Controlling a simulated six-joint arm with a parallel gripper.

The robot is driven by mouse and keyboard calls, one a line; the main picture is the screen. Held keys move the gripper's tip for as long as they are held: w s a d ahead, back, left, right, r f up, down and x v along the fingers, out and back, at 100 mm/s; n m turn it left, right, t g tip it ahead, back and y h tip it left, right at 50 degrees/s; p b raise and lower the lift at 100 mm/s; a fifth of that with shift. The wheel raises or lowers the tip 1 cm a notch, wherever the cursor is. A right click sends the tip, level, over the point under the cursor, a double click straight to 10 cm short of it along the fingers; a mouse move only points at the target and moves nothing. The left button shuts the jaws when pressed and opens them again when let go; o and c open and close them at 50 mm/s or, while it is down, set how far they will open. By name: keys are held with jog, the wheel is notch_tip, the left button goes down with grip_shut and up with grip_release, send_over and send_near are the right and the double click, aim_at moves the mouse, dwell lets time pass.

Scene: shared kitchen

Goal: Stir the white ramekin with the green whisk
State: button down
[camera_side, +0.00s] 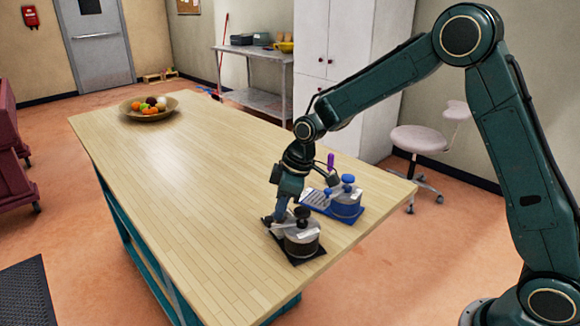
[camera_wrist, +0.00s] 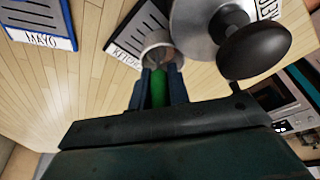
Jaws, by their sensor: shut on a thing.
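My gripper (camera_wrist: 161,88) is shut on the green whisk (camera_wrist: 159,90), whose green part shows between the two fingers in the wrist view. The white ramekin (camera_wrist: 156,40) is just beyond the fingertips, with its opening facing them. The whisk's far end is at the ramekin's opening; I cannot tell how deep it reaches or whether it touches. In the side view my gripper (camera_side: 270,218) is low over the near part of the table, beside the grey pot. The whisk and ramekin are not clear there.
A grey lidded pot (camera_side: 302,240) with a black knob (camera_wrist: 254,50) stands close beside the ramekin on a black labelled mat (camera_wrist: 124,40). A blue pot (camera_side: 346,204) stands on a blue MAYO mat (camera_side: 314,199). A fruit bowl (camera_side: 132,114) is far off; the table between is clear.

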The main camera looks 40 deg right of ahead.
jog(key=shift+s+d+f, duration=0.25)
jog(key=shift+s+d, duration=0.2)
jog(key=shift+s, duration=0.1)
jog(key=shift+w+d, duration=0.15)
jog(key=shift+d, duration=0.1)
jog(key=shift+w, duration=0.45)
jog(key=shift+w+a, duration=0.15)
jog(key=shift+a, duration=0.45)
jog(key=shift+s+d, duration=0.25)
jog(key=shift+s, duration=0.05)
jog(key=shift+s+r, duration=0.1)
jog(key=shift+w+r, duration=0.2)
jog(key=shift+r, duration=3.3)
